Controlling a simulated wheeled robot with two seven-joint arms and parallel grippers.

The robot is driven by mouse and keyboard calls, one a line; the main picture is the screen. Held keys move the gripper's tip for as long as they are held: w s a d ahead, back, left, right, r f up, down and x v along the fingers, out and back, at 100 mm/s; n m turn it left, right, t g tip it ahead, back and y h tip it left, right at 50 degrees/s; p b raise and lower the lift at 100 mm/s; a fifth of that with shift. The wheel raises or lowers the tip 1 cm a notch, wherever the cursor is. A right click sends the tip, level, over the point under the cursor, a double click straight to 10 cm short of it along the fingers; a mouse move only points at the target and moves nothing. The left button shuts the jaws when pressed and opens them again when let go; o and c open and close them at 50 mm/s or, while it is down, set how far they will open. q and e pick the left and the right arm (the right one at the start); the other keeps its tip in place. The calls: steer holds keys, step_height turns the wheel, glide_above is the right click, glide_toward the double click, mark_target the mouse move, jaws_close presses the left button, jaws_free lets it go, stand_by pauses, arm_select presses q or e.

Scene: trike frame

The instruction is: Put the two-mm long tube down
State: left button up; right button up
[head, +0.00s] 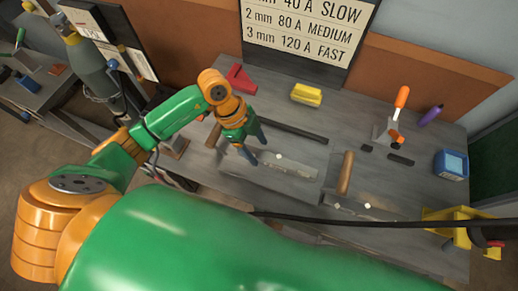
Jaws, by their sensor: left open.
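A long dark bar (293,131), which looks like the long tube, lies on the grey workbench (390,185) just right of my left gripper. I cannot read its thickness. My left gripper (257,147) is open, fingers pointing down at the bench, near the bar's left part. I see nothing between its fingers; whether a finger touches the bar I cannot tell. A shorter brown tube-like piece (346,173) lies farther right. My right gripper is out of view.
A pale metal plate (288,168) lies in front of the gripper. A red angle piece (240,79), a yellow block (307,94), an orange-handled clamp (401,98) and a blue box (451,165) stand around the bench. A black cable (340,222) crosses the front.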

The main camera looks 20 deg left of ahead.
arm_select(q)
steer(key=v, duration=1)
